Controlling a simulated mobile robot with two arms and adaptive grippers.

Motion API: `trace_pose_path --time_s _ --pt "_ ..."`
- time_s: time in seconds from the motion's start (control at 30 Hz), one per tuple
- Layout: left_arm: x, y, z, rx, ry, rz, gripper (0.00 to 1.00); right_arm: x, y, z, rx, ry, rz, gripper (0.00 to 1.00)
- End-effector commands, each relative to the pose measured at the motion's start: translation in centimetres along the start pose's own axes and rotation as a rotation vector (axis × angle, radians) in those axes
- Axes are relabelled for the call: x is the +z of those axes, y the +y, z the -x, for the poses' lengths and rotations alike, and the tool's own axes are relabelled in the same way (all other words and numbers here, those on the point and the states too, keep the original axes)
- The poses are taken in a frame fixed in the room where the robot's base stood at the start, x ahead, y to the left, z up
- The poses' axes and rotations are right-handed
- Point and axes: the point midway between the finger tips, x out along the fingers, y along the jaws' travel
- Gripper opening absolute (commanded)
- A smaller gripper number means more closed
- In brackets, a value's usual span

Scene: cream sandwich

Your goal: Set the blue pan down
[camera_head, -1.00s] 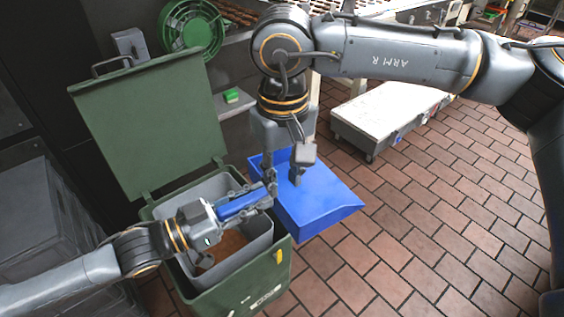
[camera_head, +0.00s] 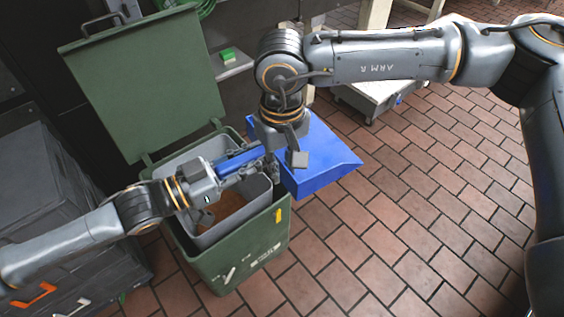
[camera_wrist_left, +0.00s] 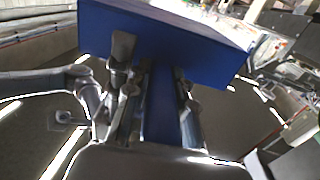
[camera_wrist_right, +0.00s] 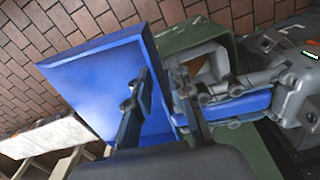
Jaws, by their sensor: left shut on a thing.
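The blue pan (camera_head: 325,155) is held tilted in the air beside the open green bin, to its upper right in the head view. Its handle (camera_head: 238,160) points left over the bin's opening. My left gripper (camera_head: 244,166) is shut on this handle, also seen in the left wrist view (camera_wrist_left: 165,110). My right gripper (camera_head: 282,172) is at the pan's handle-side wall. In the right wrist view its fingers (camera_wrist_right: 162,85) stand apart, one before the blue inside and one beyond the wall. Whether they touch the wall is hard to tell.
The green bin (camera_head: 245,250) holds a grey liner (camera_head: 222,230) with brown matter in it. Its lid (camera_head: 145,85) stands open. Dark drawers (camera_head: 45,200) are at the left. A low white-topped cart (camera_head: 370,98) is behind. The brick floor (camera_head: 430,220) at the right is clear.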

Motion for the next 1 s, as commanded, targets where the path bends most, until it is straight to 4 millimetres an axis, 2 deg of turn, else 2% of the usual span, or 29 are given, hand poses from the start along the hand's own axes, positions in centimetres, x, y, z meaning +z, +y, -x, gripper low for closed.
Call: trace_pose_path --time_s 0.07,0.2,0.23,0.3,0.37,0.77,1.0 --pt "-0.1 0.0 0.0 0.000 0.002 -0.001 0.00 0.0 0.0 0.0 0.000 0.000 0.000 0.00" --pt "-0.1 0.0 0.0 0.000 0.002 -0.001 0.00 0.0 0.0 0.0 0.000 0.000 0.000 0.00" --pt "-0.1 0.0 0.0 0.000 0.002 -0.001 0.26 0.0 0.0 0.1 0.000 0.001 0.000 0.00" --pt "-0.1 0.0 0.0 0.000 0.001 -0.001 0.40 0.0 0.0 0.1 0.000 0.001 0.000 0.00" --pt "-0.1 0.0 0.0 0.000 0.001 -0.001 0.50 0.0 0.0 0.1 0.000 0.001 0.000 0.00" --pt "0.0 0.0 0.4 0.000 0.000 0.000 0.50 -0.1 0.0 0.1 0.000 0.002 -0.001 0.00" --pt "0.1 -0.1 3.5 -0.002 -0.004 0.000 0.50 -0.1 0.0 0.1 0.000 0.001 -0.001 0.00"
